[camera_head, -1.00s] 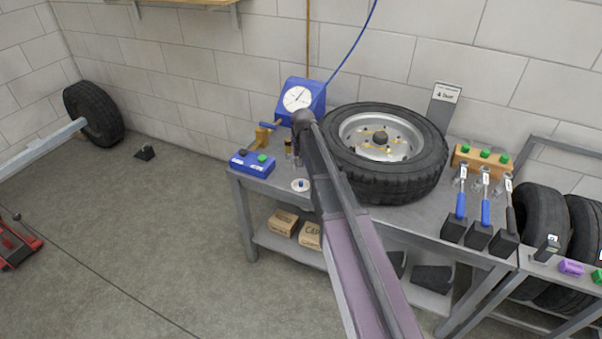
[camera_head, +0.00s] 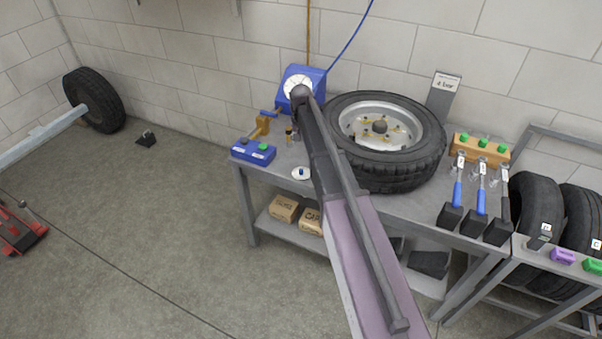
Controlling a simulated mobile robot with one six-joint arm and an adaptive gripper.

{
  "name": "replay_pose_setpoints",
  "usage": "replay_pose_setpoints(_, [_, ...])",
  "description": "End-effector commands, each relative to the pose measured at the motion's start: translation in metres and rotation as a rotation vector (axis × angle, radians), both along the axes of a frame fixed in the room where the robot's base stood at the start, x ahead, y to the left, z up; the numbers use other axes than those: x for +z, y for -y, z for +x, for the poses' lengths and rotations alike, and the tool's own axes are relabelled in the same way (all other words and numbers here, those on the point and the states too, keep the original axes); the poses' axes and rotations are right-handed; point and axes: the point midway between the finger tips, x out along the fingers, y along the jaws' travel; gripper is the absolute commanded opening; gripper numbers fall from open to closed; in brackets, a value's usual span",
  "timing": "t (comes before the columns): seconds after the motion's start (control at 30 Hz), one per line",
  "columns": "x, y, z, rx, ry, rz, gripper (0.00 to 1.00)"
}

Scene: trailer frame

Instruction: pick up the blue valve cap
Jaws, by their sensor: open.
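The blue valve cap (camera_head: 301,171) is a tiny blue piece on a small round white dish (camera_head: 295,177). The dish lies near the front edge of the grey workbench (camera_head: 413,211), just left of my arm. My arm reaches up from the bottom of the picture across the bench, and its rounded dark joint overlaps the gauge. My gripper does not show; it is hidden behind the arm or out of the picture.
A wheel (camera_head: 352,172) lies flat right of my arm. A blue gauge box (camera_head: 316,77) stands behind. A blue button box (camera_head: 254,153) and a small brass piece (camera_head: 289,135) are left. Several blue- and black-handled tools stand right.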

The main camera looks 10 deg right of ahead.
Motion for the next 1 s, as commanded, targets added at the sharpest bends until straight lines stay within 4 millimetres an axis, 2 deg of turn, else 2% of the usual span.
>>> replay_pose_setpoints(1.0, [-0.077, 0.000, 0.000, 0.000, 0.000, 0.000, 0.65])
